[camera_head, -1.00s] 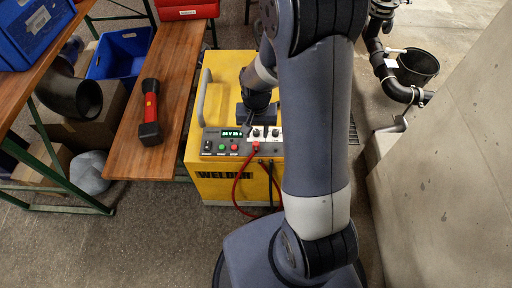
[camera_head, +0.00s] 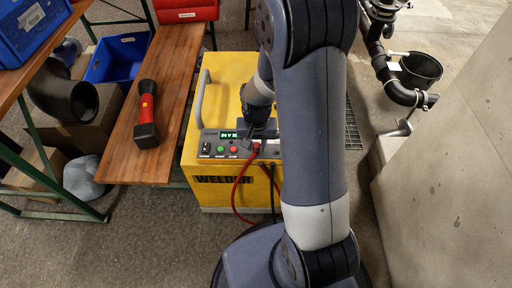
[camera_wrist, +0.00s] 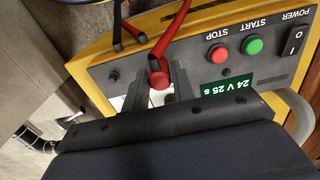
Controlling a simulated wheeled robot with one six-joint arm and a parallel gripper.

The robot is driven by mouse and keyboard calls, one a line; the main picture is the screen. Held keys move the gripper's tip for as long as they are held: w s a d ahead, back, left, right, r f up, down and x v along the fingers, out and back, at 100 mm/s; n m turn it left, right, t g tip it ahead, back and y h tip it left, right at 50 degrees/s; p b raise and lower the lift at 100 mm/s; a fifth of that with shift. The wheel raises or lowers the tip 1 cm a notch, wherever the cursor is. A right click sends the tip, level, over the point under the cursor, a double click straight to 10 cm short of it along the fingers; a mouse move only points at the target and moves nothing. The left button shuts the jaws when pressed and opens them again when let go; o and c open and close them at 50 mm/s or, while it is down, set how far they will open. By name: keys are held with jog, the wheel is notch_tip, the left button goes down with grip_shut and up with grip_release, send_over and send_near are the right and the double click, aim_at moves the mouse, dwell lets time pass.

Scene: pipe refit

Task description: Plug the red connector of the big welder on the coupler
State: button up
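The big yellow welder (camera_head: 225,105) stands on the floor in the middle, with its grey control panel (camera_head: 213,150) facing me. The red connector (camera_head: 256,147) sits at the panel, on a red cable (camera_head: 236,190). In the wrist view the red connector (camera_wrist: 159,79) lies between the fingertips of my gripper (camera_wrist: 160,82). Whether the fingers press on it or only straddle it, I cannot tell. In the head view my gripper (camera_head: 262,130) is over the panel, partly hidden by my arm. I cannot make out the coupler.
A wooden bench (camera_head: 170,90) with a red and black tool (camera_head: 147,115) stands left of the welder. Blue crates (camera_head: 118,58) are farther left. A black pipe (camera_head: 385,75) and bucket (camera_head: 420,70) are at right, beside a concrete wall (camera_head: 450,190).

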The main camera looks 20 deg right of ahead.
aim_at(256, 144)
grip_shut()
jog(key=shift+r, duration=0.1)
jog(key=shift+r+p, duration=1.35)
jog(key=shift+r, duration=0.15)
jog(key=shift+r, duration=0.1)
jog(key=shift+r+p, duration=0.85)
jog(key=shift+r, duration=0.1)
